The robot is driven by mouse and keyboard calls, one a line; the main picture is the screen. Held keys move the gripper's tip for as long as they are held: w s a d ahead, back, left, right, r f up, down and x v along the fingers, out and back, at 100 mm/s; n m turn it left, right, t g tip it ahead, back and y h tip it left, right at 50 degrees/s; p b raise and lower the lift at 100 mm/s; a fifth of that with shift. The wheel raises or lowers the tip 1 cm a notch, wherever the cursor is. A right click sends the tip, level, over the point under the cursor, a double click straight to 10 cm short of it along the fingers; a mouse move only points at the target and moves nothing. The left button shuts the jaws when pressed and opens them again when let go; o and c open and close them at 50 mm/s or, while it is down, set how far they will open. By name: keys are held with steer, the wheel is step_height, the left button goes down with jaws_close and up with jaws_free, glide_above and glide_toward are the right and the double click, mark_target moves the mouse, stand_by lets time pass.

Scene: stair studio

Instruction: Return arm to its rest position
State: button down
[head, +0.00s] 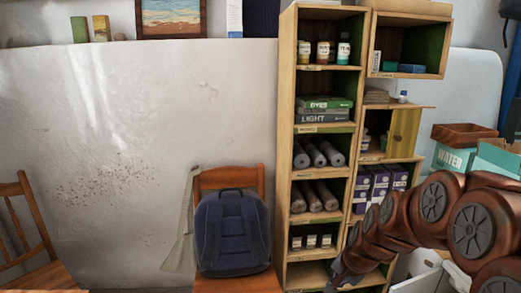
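My arm (436,212) comes in from the right edge as a chain of brown, rounded links with dark round joint caps. It reaches left and down in front of the lower right part of the wooden shelf. My gripper (341,276) is the small dark end low in front of the shelf. It is too small and dark to tell whether it is open or shut. I see nothing clearly held in it.
The tall wooden shelf (287,150) holds jars, books and rolls. A blue backpack (232,232) sits on a wooden chair (230,177). Another chair (38,232) stands far left. Boxes, one labelled WATER (454,160), are behind my arm.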

steer(key=s+r+n+g+p, duration=0.2)
steer(key=s+r, duration=0.3)
steer(key=s, duration=0.6)
steer(key=s+r+n+g+h+p, duration=0.1)
steer(key=s+r+n+g+p, duration=0.1)
steer(key=s, duration=0.9)
steer(key=s+a+r+n+g+h+p, duration=0.1)
steer(key=s+r+n+p, duration=0.3)
steer(key=s+r, duration=0.5)
steer(key=shift+s+n+g+p, duration=0.35)
steer(key=shift+s+p, duration=0.55)
steer(key=shift+s, duration=0.3)
